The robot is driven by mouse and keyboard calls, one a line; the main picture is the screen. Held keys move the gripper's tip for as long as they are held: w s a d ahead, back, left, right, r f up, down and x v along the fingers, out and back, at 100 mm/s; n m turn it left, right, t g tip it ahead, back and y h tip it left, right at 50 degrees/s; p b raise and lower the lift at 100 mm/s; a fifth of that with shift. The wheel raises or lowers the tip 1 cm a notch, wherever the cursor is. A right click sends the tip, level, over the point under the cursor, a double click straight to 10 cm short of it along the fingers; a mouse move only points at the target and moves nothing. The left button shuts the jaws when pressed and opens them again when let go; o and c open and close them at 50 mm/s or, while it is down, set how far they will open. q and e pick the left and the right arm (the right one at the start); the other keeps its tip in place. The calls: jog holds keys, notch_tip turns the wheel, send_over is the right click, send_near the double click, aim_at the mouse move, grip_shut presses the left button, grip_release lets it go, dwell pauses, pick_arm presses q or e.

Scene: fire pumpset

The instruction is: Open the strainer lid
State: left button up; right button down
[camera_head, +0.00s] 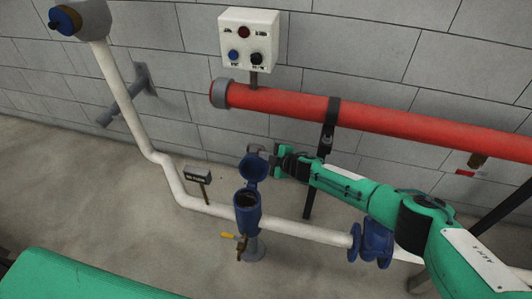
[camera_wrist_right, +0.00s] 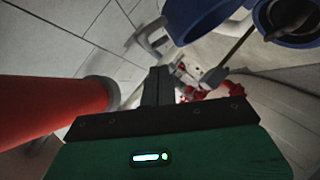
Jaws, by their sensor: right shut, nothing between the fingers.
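The blue strainer (camera_head: 247,216) stands upright on the white pipe, and its dark mouth is uncovered. Its round blue lid (camera_head: 254,169) stands tilted up at the rear of the mouth. My right gripper (camera_head: 263,153) is behind and right of the raised lid, shut and empty. In the right wrist view its closed fingers (camera_wrist_right: 158,88) point away from the camera. The strainer (camera_wrist_right: 292,22) shows at the upper right there, with a dark opening, and the blue lid (camera_wrist_right: 200,15) is beside it. I cannot tell whether the fingers touch the lid. My left gripper is out of view.
A red pipe (camera_head: 290,104) runs along the grey block wall above my right arm. A white control box (camera_head: 249,38) hangs above it. A small black sign (camera_head: 198,175) stands left of the strainer. A yellow-handled valve (camera_head: 233,237) sits low at the strainer.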

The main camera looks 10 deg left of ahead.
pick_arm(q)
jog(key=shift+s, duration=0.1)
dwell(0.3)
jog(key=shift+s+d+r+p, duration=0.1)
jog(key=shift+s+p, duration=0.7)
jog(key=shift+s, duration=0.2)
pick_arm(e)
jog(key=v, duration=1.4)
jog(key=shift+a, duration=0.15)
